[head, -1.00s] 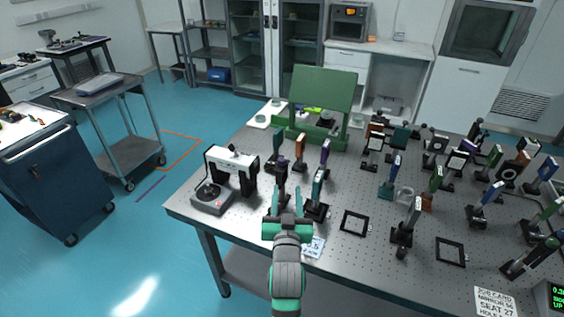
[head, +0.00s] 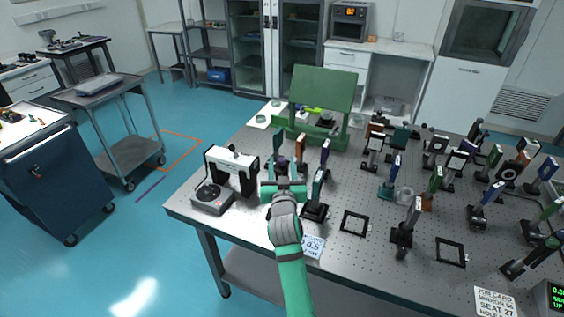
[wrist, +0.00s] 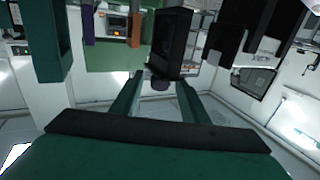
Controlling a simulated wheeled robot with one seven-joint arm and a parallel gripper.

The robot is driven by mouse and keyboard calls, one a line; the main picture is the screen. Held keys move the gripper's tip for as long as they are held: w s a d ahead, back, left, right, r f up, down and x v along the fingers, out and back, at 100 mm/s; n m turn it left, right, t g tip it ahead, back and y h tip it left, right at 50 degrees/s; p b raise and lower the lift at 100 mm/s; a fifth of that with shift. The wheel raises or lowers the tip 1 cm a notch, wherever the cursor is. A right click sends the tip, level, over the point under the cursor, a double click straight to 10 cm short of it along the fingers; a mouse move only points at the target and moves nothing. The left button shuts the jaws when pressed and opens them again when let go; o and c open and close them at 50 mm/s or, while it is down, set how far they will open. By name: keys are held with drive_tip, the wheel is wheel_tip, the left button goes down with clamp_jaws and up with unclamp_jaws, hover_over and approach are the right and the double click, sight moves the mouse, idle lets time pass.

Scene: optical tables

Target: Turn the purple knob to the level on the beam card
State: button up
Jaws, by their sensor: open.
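My gripper (head: 284,176) is open at the near left part of the optical table, in front of a dark upright mount. In the wrist view, the purple knob (wrist: 160,85) sits between the tips of my two green fingers, low on the black mount (wrist: 171,42); I cannot tell whether the fingers touch it. In the head view my gripper and the mount hide the knob. A small white card (head: 312,246) at the table's near edge seems to read 4.5; it may be the beam card.
A white-and-black device with a dial base (head: 212,198) stands close left of my gripper. A teal-topped mount (head: 317,193) stands close right. A green panel (head: 322,90) is behind. A job card (head: 495,301) lies at the front right.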

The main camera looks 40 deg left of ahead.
drive_tip(key=shift+x, duration=0.8)
clamp_jaws()
